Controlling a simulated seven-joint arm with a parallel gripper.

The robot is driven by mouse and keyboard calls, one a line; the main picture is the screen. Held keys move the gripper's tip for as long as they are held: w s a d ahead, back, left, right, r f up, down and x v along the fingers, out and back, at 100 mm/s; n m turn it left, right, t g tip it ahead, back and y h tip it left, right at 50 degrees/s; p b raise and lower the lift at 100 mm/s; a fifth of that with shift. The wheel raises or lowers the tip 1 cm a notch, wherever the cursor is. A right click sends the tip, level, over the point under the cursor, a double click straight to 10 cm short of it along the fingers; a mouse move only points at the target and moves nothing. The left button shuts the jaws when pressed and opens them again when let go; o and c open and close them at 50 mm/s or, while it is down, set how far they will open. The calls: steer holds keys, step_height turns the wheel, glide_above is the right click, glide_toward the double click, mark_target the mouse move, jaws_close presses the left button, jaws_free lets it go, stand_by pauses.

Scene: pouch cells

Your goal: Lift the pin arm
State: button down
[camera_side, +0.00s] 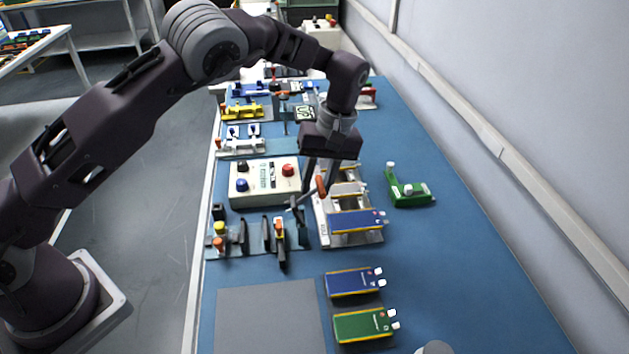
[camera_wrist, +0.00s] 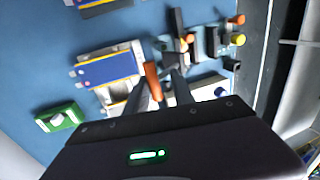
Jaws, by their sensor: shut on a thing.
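My gripper (camera_side: 318,186) points down over the left side of a pale metal fixture (camera_side: 326,236). Its two fingers are shut on the orange handle (camera_side: 321,185) of the pin arm, at the fixture's left edge. In the wrist view the orange handle (camera_wrist: 152,78) shows between the dark fingers (camera_wrist: 160,92). The rest of the pin arm is mostly hidden by the fingers. A blue pouch cell (camera_side: 355,221) with yellow edges lies on the near part of the fixture and also shows in the wrist view (camera_wrist: 108,70).
A control box (camera_side: 262,184) with knobs stands left of the fixture. Dark upright clamps (camera_side: 268,234) stand at the front left. A green part (camera_side: 408,192) lies to the right. Blue (camera_side: 350,282) and green (camera_side: 360,325) cells lie in front.

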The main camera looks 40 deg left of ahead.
steer(key=shift+d+f, duration=0.4)
steer(key=shift+f, duration=0.15)
steer(key=c, duration=1.4)
jaws_free()
steer(key=shift+w+f, duration=0.1)
steer(key=a+v, duration=0.1)
steer(key=v, duration=0.6)
steer(key=shift+d+r, duration=0.3)
steer(key=shift+d, duration=0.05)
